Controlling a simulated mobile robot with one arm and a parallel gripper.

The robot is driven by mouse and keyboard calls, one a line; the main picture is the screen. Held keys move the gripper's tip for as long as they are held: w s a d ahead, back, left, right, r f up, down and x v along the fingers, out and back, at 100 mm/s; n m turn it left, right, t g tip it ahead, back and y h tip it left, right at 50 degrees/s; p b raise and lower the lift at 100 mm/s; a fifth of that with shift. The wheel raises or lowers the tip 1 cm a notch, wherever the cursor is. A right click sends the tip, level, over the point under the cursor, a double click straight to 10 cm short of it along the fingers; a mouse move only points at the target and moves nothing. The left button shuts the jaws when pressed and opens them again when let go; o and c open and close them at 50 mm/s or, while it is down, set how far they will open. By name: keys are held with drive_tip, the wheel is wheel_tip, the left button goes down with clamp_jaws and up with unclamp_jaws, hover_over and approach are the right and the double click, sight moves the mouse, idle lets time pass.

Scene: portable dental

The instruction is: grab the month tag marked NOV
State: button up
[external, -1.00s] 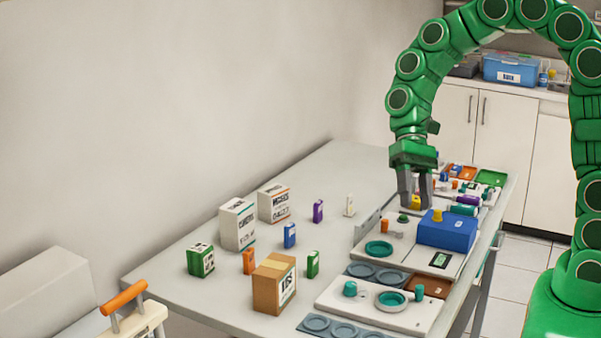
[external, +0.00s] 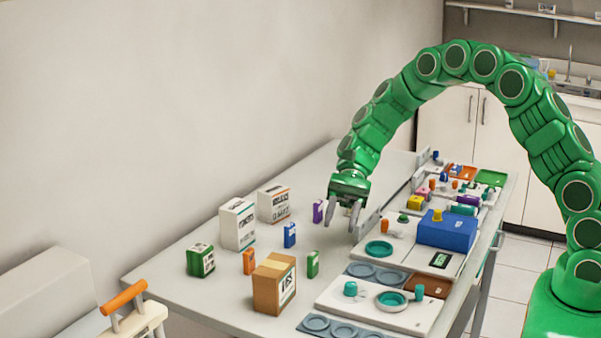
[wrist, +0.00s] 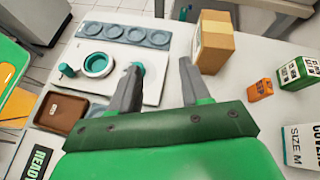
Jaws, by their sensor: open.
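No marking that reads NOV can be made out in either view. Small upright coloured pieces stand on the left part of the table: orange (external: 249,262), blue (external: 290,235), green (external: 313,264) and purple (external: 318,211). The orange piece also shows in the wrist view (wrist: 260,89); its marking is too small to read. My gripper (external: 342,222) is open and empty above the table, right of the purple piece. In the wrist view its fingers (wrist: 160,68) are spread with nothing between them. The small white piece seen earlier is hidden or hard to make out near the fingers.
White boxes (external: 238,225), a cardboard box (external: 274,285) and a green-and-white box (external: 201,260) stand among the small pieces. To the right are a blue box (external: 446,229), grey round-welled trays (external: 376,273) and a brown tray (wrist: 60,113).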

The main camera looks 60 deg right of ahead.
sight(313, 259)
drive_tip(key=w+d+f+m, duration=0.1)
drive_tip(key=w+f, duration=0.1)
drive_tip(key=f, duration=0.1)
drive_tip(key=w+d+f+m+t+y, duration=0.1)
drive_tip(key=w+d+f, duration=0.1)
drive_tip(key=w+d+f+m+t, duration=0.1)
drive_tip(key=w+f+m, duration=0.1)
drive_tip(key=f, duration=0.1)
drive_tip(key=shift+w+d+f, duration=0.1)
drive_tip(key=shift+d+f, duration=0.2)
drive_tip(key=shift+d, duration=0.1)
drive_tip(key=shift+r+x, duration=0.1)
drive_tip(key=shift+x, duration=1.8)
drive_tip(key=shift+r+x, duration=0.15)
drive_tip(key=shift+x, duration=1.75)
clamp_jaws()
